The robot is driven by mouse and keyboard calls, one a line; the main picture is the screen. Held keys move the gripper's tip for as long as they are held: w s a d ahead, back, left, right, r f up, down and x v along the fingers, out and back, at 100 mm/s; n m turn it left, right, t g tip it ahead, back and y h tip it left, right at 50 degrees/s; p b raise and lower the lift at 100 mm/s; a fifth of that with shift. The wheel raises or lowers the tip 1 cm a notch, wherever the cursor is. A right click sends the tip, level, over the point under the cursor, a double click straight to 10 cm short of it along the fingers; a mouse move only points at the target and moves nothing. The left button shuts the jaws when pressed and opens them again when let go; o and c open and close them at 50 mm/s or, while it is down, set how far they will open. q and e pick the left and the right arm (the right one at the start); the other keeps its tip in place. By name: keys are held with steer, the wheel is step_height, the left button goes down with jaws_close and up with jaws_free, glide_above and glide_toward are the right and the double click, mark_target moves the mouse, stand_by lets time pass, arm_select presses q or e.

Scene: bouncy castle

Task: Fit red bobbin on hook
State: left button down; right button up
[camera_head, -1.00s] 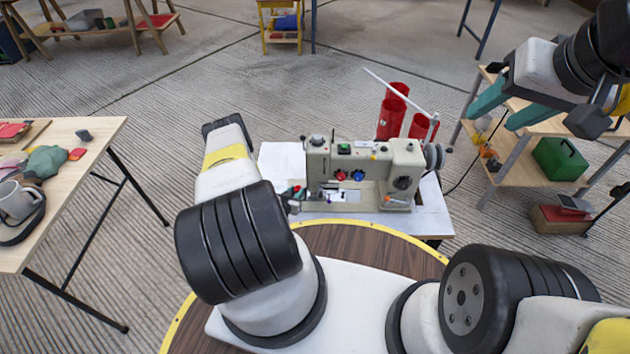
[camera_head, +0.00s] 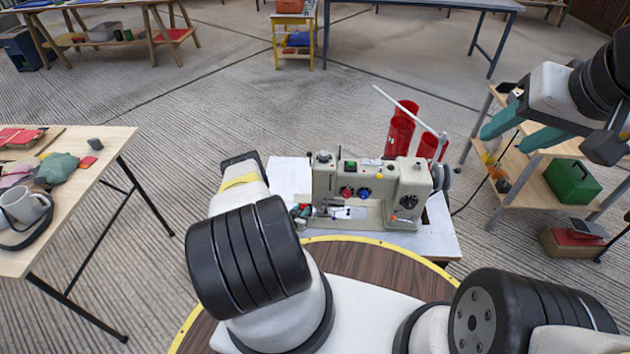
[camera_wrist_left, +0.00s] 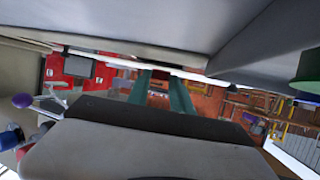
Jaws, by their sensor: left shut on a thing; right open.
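The cream sewing machine (camera_head: 383,182) stands on a white table, with red and blue knobs on its front. I cannot make out the hook; the machine's lower left is partly covered by my left arm. My left gripper (camera_head: 301,211) is mostly hidden behind its own arm, at the left end of the machine's bed. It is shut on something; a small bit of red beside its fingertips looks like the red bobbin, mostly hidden. In the left wrist view the teal fingers (camera_wrist_left: 163,92) show close together, their tips unclear. My right gripper (camera_head: 505,141) is open and empty, raised at right.
Red cylinders (camera_head: 399,135) and a slanting white rod stand behind the machine. A wooden table with a mug (camera_head: 25,204) is at left. A shelf with a green box (camera_head: 572,182) is at right. A round brown surface (camera_head: 375,265) with a yellow rim lies before the machine.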

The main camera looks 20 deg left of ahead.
arm_select(q)
steer(key=shift+f, duration=0.35)
steer(key=shift+s+d+f, duration=0.1)
steer(key=shift+s+f, duration=0.05)
steer(key=shift+f, duration=0.2)
stand_by(1.6)
